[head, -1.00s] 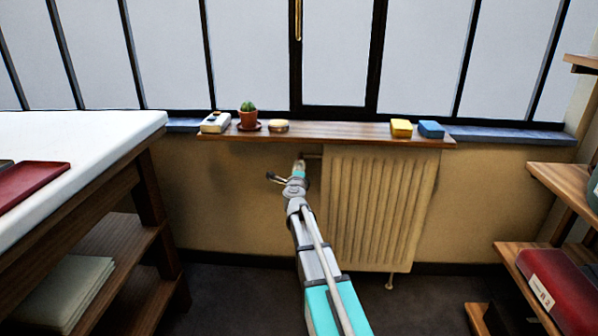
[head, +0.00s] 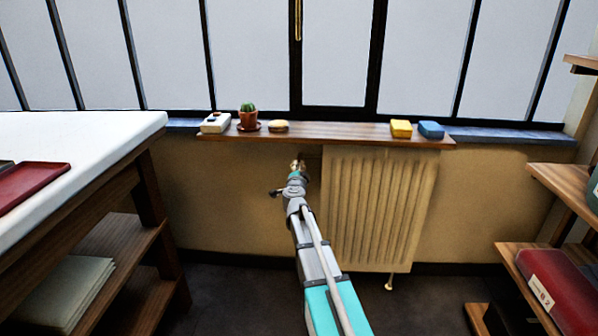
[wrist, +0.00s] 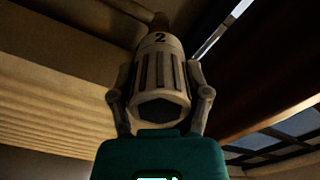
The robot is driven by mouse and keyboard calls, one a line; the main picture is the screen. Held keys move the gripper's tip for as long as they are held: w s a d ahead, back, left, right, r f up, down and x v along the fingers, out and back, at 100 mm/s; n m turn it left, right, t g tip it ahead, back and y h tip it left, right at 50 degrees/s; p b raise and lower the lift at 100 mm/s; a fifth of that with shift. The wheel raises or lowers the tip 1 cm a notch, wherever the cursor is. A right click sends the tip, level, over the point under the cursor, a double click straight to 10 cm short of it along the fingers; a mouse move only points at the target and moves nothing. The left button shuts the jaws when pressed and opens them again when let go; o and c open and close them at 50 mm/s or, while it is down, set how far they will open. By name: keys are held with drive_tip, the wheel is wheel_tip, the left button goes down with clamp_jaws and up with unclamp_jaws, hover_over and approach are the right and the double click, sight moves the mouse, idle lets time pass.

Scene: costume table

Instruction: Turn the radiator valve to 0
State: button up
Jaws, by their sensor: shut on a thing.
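The radiator valve (wrist: 161,80) is a pale ribbed knob with a dark end face in the wrist view. The number 2 shows on its collar, on the upper side. My gripper (wrist: 160,88) has one finger on each side of the knob and is shut on it. In the head view my gripper (head: 297,168) reaches the upper left corner of the cream radiator (head: 380,210), below the wooden shelf. The valve is mostly hidden there behind my gripper and arm.
The wooden shelf (head: 330,135) runs just above my gripper. It bears a cactus pot (head: 248,117), a white box (head: 215,123), a round tin (head: 278,126), a yellow block (head: 401,128) and a blue block (head: 431,129). A table stands left, wooden shelving right.

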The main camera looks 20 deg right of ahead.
drive_tip(key=shift+w+n, duration=0.1)
drive_tip(key=shift+n, duration=0.2)
drive_tip(key=o, duration=1.2)
drive_tip(key=shift+c, duration=0.2)
drive_tip(key=shift+s, duration=0.2)
drive_tip(key=v, duration=1.1)
drive_tip(key=shift+s+a, duration=0.25)
drive_tip(key=shift+s, duration=0.05)
